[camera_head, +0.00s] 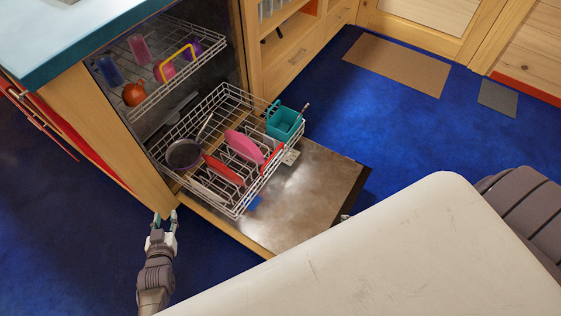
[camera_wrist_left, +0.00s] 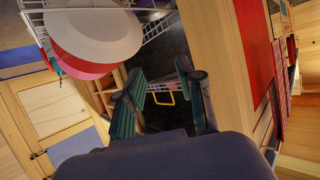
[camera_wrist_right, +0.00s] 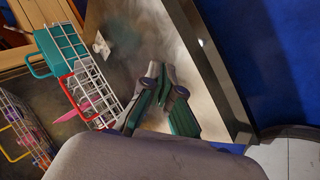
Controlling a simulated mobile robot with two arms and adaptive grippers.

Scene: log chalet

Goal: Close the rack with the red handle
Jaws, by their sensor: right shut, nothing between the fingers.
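The lower dishwasher rack (camera_head: 235,213) is pulled out over the lowered door. Its red handle (camera_head: 271,160) is on its front side and also shows in the right wrist view (camera_wrist_right: 67,88). It holds a pan (camera_head: 183,154), pink and red dishes (camera_head: 243,146) and a teal basket (camera_head: 284,123). My left gripper (camera_head: 166,217) is open and empty beside the door's near edge, apart from the rack. My right gripper (camera_wrist_right: 156,84) is shut and empty above the door, to the right of the red handle and apart from it. My white body hides most of it in the head view.
The upper rack with a yellow handle (camera_head: 175,62) sits inside the dishwasher and holds cups. The lowered metal door (camera_head: 310,190) reaches out under the lower rack. Wooden cabinets (camera_head: 290,55) stand beyond.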

